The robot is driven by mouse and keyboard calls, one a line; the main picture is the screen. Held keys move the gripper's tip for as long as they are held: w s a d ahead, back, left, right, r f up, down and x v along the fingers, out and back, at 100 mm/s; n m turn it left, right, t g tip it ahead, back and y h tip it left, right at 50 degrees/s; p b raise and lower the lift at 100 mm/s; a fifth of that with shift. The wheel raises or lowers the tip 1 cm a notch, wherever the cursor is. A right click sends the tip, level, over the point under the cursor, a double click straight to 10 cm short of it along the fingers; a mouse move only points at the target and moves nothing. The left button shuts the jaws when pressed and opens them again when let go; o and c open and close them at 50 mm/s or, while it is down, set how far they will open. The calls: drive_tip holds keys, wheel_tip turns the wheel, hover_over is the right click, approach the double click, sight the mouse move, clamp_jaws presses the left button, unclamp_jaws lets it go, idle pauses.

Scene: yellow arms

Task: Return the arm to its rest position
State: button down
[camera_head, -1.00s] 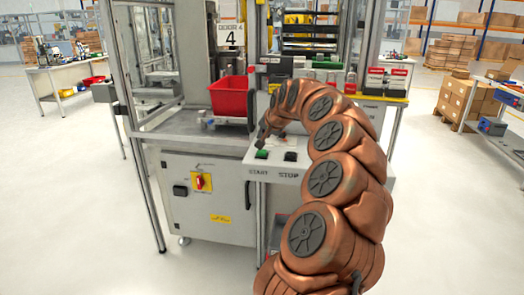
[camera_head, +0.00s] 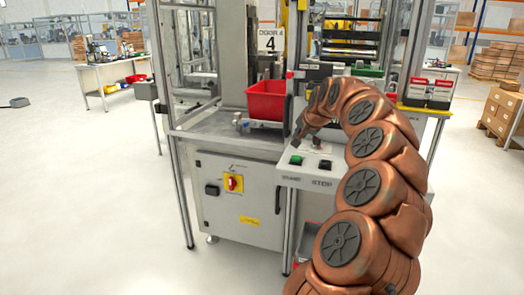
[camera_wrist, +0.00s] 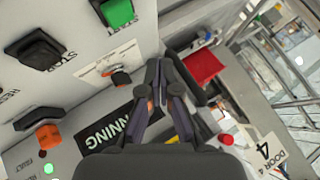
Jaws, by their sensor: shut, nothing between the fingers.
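My arm, copper-coloured, rises at the right of the head view and arches over to the left, still stretched out in front of the machine. My gripper (camera_head: 300,126) is at its end, above the sloped panel (camera_head: 325,168) with START and STOP labels. In the wrist view my gripper (camera_wrist: 157,85) has its dark fingers together with nothing held. It hangs in front of the panel face, near a green button (camera_wrist: 117,12) and a black button (camera_wrist: 36,50). I cannot tell whether the fingertips touch anything.
A red bin (camera_head: 267,100) sits on the machine's metal table (camera_head: 208,122), left of my gripper. A grey cabinet (camera_head: 237,200) with a red and yellow switch stands below. A side table (camera_head: 118,75) stands at the back left. The floor (camera_head: 80,200) at the left is open.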

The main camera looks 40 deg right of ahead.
drive_tip(key=a+r+n+g+y+p, duration=0.1)
drive_tip(key=a+n+y, duration=0.15)
drive_tip(key=a, duration=0.75)
drive_tip(key=a+r+n+y, duration=0.1)
drive_tip(key=a+n, duration=0.2)
drive_tip(key=a, duration=0.7)
drive_tip(key=s+a+f+n+g+y+p, duration=0.1)
drive_tip(key=s+a+n, duration=0.15)
drive_tip(key=a, duration=0.45)
drive_tip(key=s+a+f+n+g, duration=0.1)
drive_tip(key=s+a+f, duration=0.1)
drive_tip(key=s+a, duration=0.35)
drive_tip(key=s+a+f+n+g+p, duration=0.1)
drive_tip(key=s+a+f, duration=0.4)
drive_tip(key=s, duration=1)
drive_tip(key=s+a+f+n+g+h+p, duration=0.1)
drive_tip(key=s+a+f+n+g, duration=0.2)
drive_tip(key=s, duration=1.2)
drive_tip(key=a+f+g, duration=0.2)
drive_tip(key=a+g, duration=0.1)
drive_tip(key=shift+a+f, duration=0.15)
drive_tip(key=shift+f, duration=0.1)
